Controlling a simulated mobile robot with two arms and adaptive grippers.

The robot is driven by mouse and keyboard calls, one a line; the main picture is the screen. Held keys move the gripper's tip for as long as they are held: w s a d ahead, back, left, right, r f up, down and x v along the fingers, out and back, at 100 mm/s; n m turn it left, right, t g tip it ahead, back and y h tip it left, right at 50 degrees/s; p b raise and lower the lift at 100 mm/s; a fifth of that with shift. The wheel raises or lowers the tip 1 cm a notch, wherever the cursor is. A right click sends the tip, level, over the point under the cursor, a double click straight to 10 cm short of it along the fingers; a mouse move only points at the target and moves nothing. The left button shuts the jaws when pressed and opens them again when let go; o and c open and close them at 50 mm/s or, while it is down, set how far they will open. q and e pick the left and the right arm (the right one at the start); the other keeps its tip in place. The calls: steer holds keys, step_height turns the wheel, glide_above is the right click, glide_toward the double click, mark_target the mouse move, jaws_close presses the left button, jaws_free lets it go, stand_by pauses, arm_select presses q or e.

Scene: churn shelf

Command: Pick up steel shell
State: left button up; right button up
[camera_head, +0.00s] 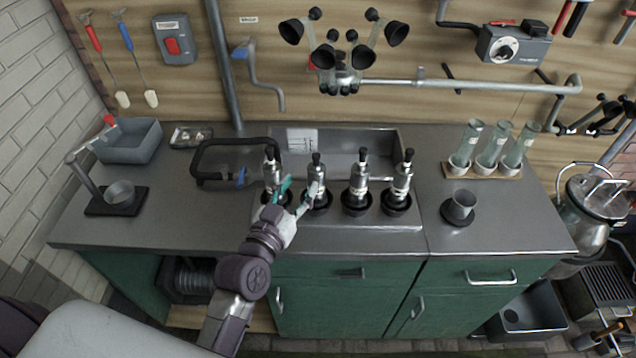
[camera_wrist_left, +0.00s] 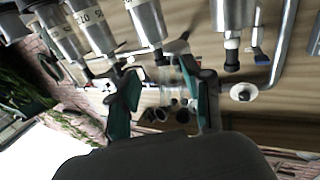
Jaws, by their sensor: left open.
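Several steel shells with black knobbed tops stand upright in black ring bases in a row along the front of the bench. They are the leftmost shell (camera_head: 271,170), the second (camera_head: 317,172), the third (camera_head: 358,180) and the rightmost (camera_head: 401,180). My left gripper (camera_head: 299,188) is open and empty, at the front of the two left shells. In the left wrist view, which is upside down, the fingers (camera_wrist_left: 164,100) are apart, with a shell (camera_wrist_left: 146,22) above the gap between them. Another shell (camera_wrist_left: 232,14) is to the right. My right gripper is not in view.
A black bent handle frame (camera_head: 205,160) lies left of the shells, and a sunken tray (camera_head: 340,140) is behind them. A grey cup (camera_head: 460,207) and a glass tube rack (camera_head: 485,170) stand right.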

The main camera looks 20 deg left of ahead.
mark_target(315, 164)
arm_select(q)
steer(key=w, duration=0.3)
steer(key=shift+w+d, duration=0.1)
steer(key=shift+w+p, duration=0.35)
steer(key=shift+w, duration=0.15)
steer(key=w, duration=0.2)
steer(key=w+d+p, duration=0.1)
steer(key=w, duration=0.1)
steer(key=shift+w+p, duration=0.15)
steer(key=shift+p, duration=0.15)
steer(key=shift+w+f, duration=0.2)
steer(key=shift+w, duration=0.05)
steer(key=shift+s+r, duration=0.1)
steer(key=shift+s, duration=0.05)
steer(key=c, duration=0.9)
jaws_close()
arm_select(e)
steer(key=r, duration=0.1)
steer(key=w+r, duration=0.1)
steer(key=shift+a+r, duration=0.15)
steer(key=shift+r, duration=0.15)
